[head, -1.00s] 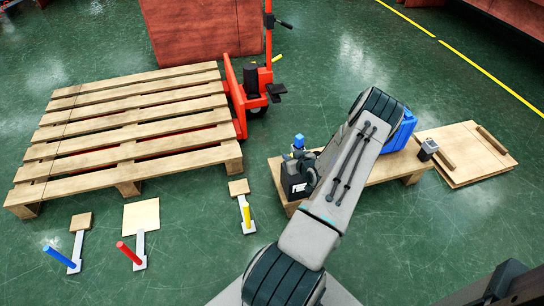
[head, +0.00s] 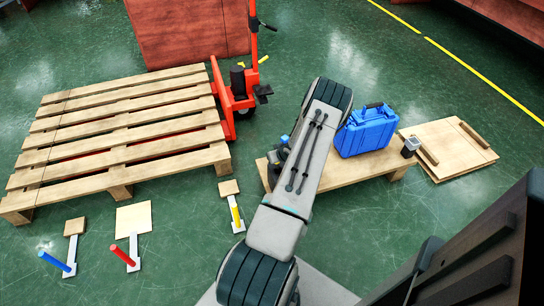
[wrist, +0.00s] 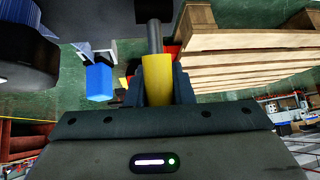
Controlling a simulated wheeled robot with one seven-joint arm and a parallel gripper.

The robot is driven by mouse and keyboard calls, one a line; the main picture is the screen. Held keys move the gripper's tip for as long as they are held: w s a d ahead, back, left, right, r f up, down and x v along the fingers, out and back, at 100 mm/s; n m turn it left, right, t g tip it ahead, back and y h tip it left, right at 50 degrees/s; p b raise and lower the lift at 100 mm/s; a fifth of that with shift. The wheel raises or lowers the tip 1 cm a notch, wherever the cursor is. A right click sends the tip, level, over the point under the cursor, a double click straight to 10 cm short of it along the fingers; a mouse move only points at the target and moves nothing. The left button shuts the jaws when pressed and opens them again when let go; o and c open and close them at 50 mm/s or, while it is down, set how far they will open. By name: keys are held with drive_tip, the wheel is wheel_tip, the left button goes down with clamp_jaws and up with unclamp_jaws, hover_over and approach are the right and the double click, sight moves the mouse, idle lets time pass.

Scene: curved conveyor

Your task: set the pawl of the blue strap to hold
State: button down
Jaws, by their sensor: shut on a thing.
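In the wrist view my gripper (wrist: 156,88) is shut on a yellow handle (wrist: 157,72) with a grey rod running from it. A blue block (wrist: 98,82) is to the left of the handle, apart from my fingers. In the head view a small blue part (head: 284,140) shows beside my arm, over the left end of a low wooden bench (head: 340,178). My arm hides my gripper and the handle it holds there. I cannot make out a blue strap or tell how its pawl is set.
A blue case (head: 366,138) and a small dark block (head: 410,147) are on the bench. Wooden boards (head: 450,150) lie to its right. A pallet (head: 120,130) and an orange pallet jack (head: 228,90) are at left. Blue (head: 55,261), red (head: 122,254) and yellow (head: 236,214) levers are on the floor.

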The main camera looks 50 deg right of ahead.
drive_tip(key=c, duration=1.3)
unclamp_jaws()
drive_tip(key=shift+o, duration=0.2)
drive_tip(key=p+v, duration=0.3)
drive_tip(key=v, duration=1.1)
drive_tip(key=shift+p, duration=0.4)
drive_tip(key=shift+f, duration=0.1)
